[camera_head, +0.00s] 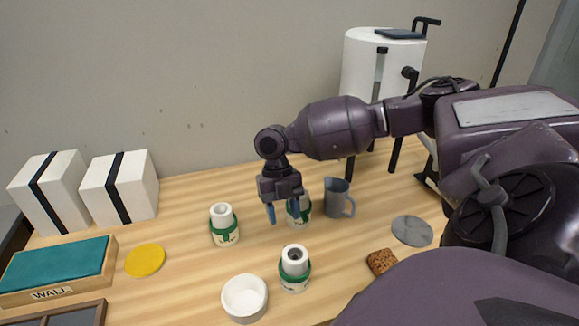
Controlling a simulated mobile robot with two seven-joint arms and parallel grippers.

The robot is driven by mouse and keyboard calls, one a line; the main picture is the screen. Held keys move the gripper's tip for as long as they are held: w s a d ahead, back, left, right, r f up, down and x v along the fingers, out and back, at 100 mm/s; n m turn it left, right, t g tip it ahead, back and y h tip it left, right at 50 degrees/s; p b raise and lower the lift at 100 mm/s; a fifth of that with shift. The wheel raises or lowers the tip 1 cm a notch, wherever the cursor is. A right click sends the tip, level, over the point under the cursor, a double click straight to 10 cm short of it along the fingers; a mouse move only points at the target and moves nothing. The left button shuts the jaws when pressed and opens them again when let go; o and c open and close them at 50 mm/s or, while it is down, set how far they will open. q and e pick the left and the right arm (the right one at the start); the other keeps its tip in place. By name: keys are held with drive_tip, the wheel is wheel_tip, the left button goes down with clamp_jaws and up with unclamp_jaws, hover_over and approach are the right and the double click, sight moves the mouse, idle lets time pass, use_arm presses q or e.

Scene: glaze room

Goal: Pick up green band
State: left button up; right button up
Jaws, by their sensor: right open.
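Three white bottles with green bands stand upright on the wooden table. One green band (225,231) is on the left bottle (222,213). Another green band (294,273) is on the front bottle (295,256). A third green band (304,212) shows on the back bottle, which my right gripper partly hides. My right gripper (285,211) is open and points down, with a blue fingertip just left of the back bottle. I cannot tell whether it touches that bottle or is in front of it. My left gripper is not in view.
A grey jug (338,199) stands close right of the gripper. A white bowl (244,297), brown sponge (381,261), grey disc (412,231) and yellow disc (145,260) lie around. Two white boxes with black straps and a teal pad (58,264) are at left.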

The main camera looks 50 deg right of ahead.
drive_tip(key=shift+x, duration=3.75)
drive_tip(key=shift+a, duration=0.15)
clamp_jaws()
